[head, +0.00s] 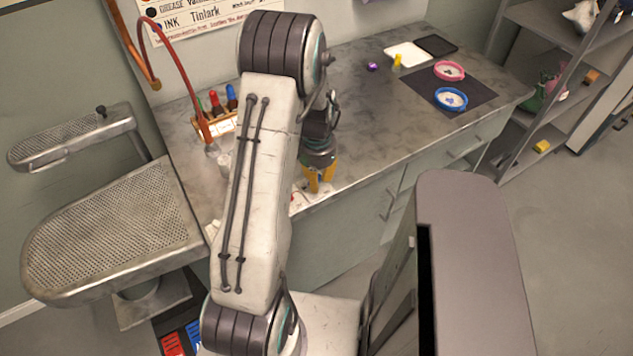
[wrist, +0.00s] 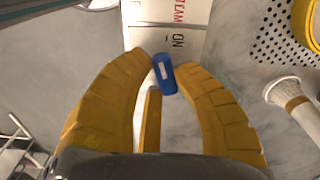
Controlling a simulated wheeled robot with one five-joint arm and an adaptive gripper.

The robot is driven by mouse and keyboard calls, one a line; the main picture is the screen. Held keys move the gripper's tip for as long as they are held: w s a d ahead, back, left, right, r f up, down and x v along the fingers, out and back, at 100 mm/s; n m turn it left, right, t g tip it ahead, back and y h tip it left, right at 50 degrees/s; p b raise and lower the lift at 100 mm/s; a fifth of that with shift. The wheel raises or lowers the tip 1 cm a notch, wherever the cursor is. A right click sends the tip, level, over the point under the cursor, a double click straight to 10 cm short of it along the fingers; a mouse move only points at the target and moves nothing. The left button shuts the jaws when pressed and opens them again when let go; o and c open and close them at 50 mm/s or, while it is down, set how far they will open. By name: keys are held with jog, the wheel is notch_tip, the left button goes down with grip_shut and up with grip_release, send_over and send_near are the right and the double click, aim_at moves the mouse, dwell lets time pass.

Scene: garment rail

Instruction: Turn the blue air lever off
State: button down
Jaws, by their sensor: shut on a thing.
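The blue air lever (wrist: 165,82), with a white mark on its grip, shows between my yellow fingertips in the wrist view. My gripper (wrist: 167,68) is shut on it. The lever's base and pivot are hidden. A white label plate (wrist: 180,36) lies just beyond it, with red lettering that seems to read STEAM and black lettering that reads ON. In the head view my gripper (head: 318,185) points down at the counter's front edge, and the blue lever cannot be made out there.
The grey counter (head: 350,120) carries a rack of coloured bottles (head: 222,122) and pink and blue dishes (head: 450,98). A perforated metal pressing board (head: 110,235) stands at left.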

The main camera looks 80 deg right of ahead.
jog(key=n+b, duration=0.1)
jog(key=n, duration=0.2)
jog(key=shift+f+n+b, duration=0.2)
jog(key=shift+n+b, duration=0.2)
jog(key=n+b, duration=0.1)
jog(key=n, duration=0.2)
jog(key=shift+d+n, duration=0.1)
jog(key=shift+n, duration=0.2)
jog(key=n+b, duration=0.1)
jog(key=n, duration=0.2)
jog(key=shift+d+b, duration=0.1)
jog(key=shift+b, duration=0.2)
jog(key=shift+r+n+b, duration=0.1)
jog(key=shift+n+b, duration=0.25)
jog(key=shift+n, duration=1.75)
jog(key=c, duration=0.9)
grip_release()
jog(key=shift+d, duration=0.1)
jog(key=shift+c, duration=0.2)
jog(key=shift+r, duration=0.15)
